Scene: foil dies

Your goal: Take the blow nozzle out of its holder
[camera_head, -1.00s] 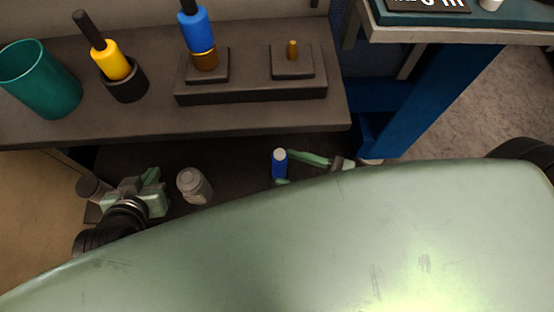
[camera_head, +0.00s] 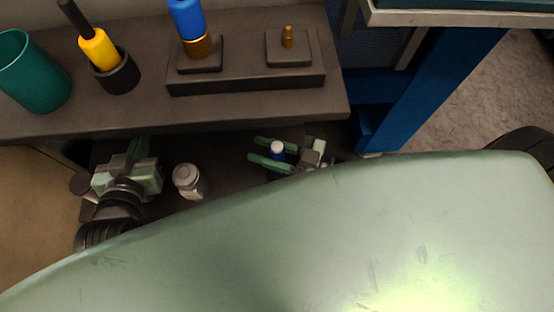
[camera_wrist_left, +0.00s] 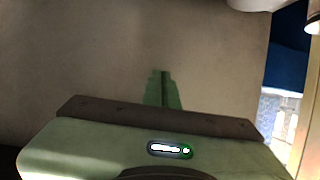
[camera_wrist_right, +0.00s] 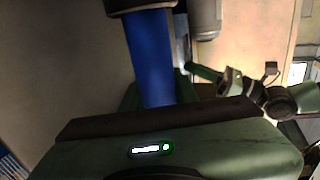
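A yellow tool with a black stem (camera_head: 99,48) stands tilted in a round black holder (camera_head: 119,76) on the shelf; I take it for the blow nozzle, without a clear mark to confirm it. No gripper touches it. That blue cylinder (camera_wrist_right: 150,55) stands close between the fingers in the right wrist view; contact is unclear. My left gripper (camera_head: 140,147) is low at the left, its fingers (camera_wrist_left: 163,90) together and empty.
A teal cup (camera_head: 35,72) stands left of the holder. A dark block (camera_head: 248,84) at the right bears a blue tool (camera_head: 187,18) and a brass peg (camera_head: 288,37). A grey bottle (camera_head: 188,181) stands between my grippers. A blue frame leg (camera_head: 430,85) is at the right.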

